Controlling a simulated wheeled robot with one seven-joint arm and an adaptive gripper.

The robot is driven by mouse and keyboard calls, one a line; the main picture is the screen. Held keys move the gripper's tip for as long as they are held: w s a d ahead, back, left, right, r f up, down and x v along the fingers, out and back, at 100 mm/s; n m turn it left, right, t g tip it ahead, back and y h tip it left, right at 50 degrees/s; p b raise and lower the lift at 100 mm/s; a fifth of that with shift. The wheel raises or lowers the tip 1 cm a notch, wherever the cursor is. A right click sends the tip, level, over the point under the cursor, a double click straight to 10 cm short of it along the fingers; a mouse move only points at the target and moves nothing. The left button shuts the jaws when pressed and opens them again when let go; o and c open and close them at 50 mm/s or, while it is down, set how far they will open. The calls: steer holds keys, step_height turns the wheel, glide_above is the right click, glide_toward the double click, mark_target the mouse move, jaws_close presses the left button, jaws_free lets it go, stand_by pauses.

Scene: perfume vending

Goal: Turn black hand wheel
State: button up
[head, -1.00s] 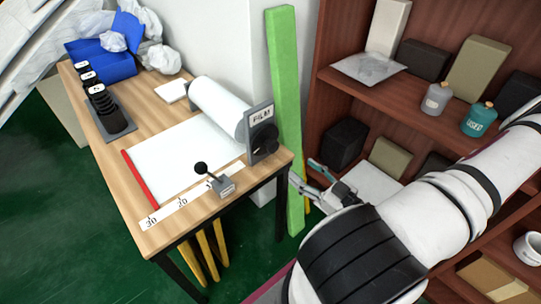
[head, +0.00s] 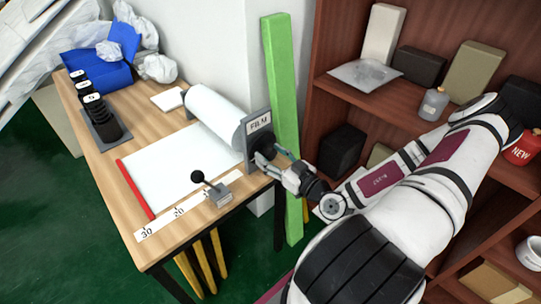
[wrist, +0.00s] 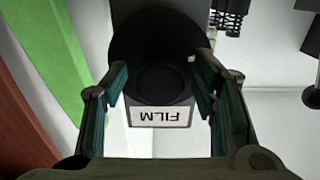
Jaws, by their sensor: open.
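The black hand wheel (wrist: 160,50) is on the end plate (head: 258,124) marked FILM, at the end of a white film roll (head: 213,112) on the wooden table. In the head view my gripper (head: 271,160) is at the wheel and hides part of it. In the wrist view my gripper (wrist: 160,95) is open, with one finger on each side of the wheel's lower part. The wheel lies ahead, between and beyond the fingertips. I cannot tell whether the fingers touch it.
A green post (head: 281,120) stands close behind the gripper. A wooden shelf (head: 365,89) with boxes and bottles is at the right. A small black-knobbed lever (head: 198,177) stands on the table (head: 113,194), left of the gripper.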

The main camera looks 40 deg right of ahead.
steer(key=shift+w, duration=0.2)
steer(key=c, duration=1.2)
steer(key=shift+o, duration=0.2)
